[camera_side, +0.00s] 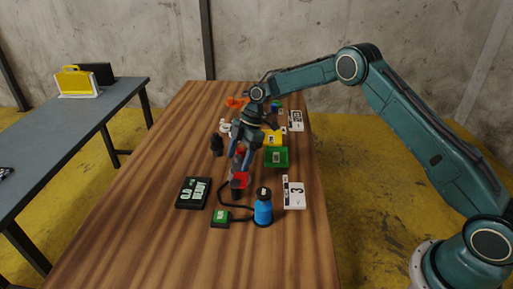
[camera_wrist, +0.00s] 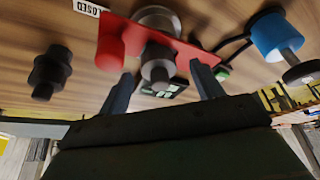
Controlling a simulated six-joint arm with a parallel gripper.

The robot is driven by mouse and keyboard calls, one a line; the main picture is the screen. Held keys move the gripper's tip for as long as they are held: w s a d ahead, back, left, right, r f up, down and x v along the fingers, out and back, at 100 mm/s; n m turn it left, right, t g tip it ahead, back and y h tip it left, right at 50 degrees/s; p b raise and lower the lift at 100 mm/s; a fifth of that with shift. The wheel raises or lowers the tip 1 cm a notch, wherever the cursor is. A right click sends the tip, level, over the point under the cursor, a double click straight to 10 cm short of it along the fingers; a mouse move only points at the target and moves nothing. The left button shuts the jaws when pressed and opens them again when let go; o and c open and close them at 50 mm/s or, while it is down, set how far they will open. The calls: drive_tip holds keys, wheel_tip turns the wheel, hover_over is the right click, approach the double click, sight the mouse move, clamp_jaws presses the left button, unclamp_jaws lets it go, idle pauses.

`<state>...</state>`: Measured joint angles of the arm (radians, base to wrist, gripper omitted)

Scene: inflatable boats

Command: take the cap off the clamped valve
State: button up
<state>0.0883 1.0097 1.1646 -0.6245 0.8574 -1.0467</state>
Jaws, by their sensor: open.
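A red clamp (camera_wrist: 185,50) shows in the wrist view, with a grey, round valve part (camera_wrist: 157,68) standing out from it, its end dark. I take this to be the clamped valve with its cap; where cap and body meet is unclear. My gripper (camera_wrist: 160,72) is open, with one finger on each side of the valve part and visible gaps between. In the side view the red clamp (camera_side: 239,181) is near the middle of the wooden table, and my gripper (camera_side: 240,158) reaches down just above and behind it, largely hiding the valve.
A blue cylinder (camera_side: 263,210) with a dark top stands right of the clamp, by a hose and small green box (camera_side: 221,217). A black fitting (camera_side: 217,146) stands left. The table's near end is clear.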

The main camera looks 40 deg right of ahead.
drive_tip(key=shift+a+f, duration=0.1)
drive_tip(key=shift+f, duration=0.2)
drive_tip(key=c, duration=1)
